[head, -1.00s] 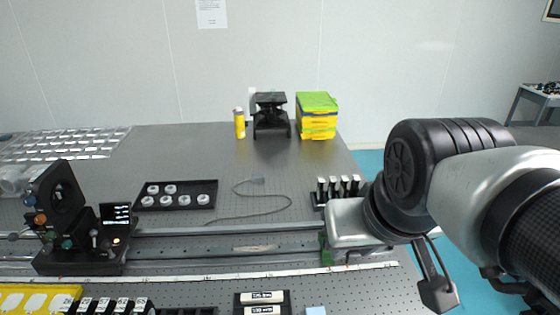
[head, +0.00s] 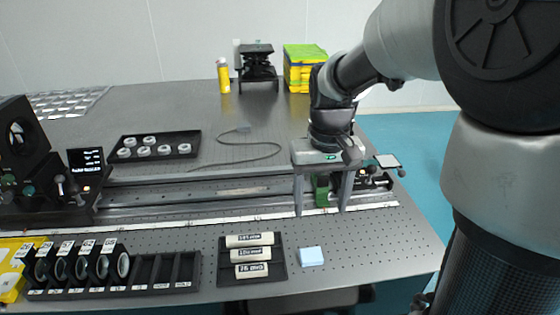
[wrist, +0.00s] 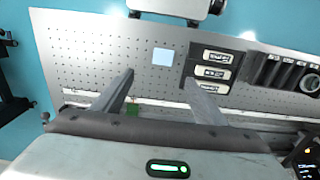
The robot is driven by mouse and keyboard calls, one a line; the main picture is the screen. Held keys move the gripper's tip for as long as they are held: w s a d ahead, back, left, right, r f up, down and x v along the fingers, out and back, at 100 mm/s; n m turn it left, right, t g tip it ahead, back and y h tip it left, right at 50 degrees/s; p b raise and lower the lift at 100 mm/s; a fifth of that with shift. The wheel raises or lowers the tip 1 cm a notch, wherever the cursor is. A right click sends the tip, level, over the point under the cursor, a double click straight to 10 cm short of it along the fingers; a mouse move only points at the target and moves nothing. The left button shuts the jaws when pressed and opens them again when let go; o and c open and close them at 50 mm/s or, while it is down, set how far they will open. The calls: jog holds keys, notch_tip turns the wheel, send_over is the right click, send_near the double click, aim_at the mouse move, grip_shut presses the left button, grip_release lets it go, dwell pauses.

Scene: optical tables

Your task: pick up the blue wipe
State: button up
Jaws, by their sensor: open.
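The blue wipe (head: 311,256) is a small light-blue square lying flat on the perforated table near its front edge, right of a black tray of labelled tubes. It also shows in the wrist view (wrist: 163,57), beyond my fingertips and between their lines. My gripper (head: 321,211) is open and empty, fingers pointing down over the rail, behind the wipe and apart from it. In the wrist view my gripper (wrist: 160,80) shows both fingers spread with nothing between them.
The tube tray (head: 252,260) sits just left of the wipe. A black rack of round optics (head: 110,272) stands further left. A long rail (head: 230,192) crosses the table under my gripper. The table surface (head: 370,245) right of the wipe is clear.

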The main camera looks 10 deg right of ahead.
jog(key=b, duration=0.3)
send_over(311, 254)
jog(key=f, duration=1.1)
jog(key=shift+d+f, duration=0.1)
jog(key=shift+d, duration=0.3)
jog(key=f, duration=0.1)
jog(key=f+b, duration=0.1)
jog(key=f, duration=0.3)
jog(key=shift+a+f+b, duration=0.15)
jog(key=shift+a+b, duration=0.2)
jog(key=c, duration=1.1)
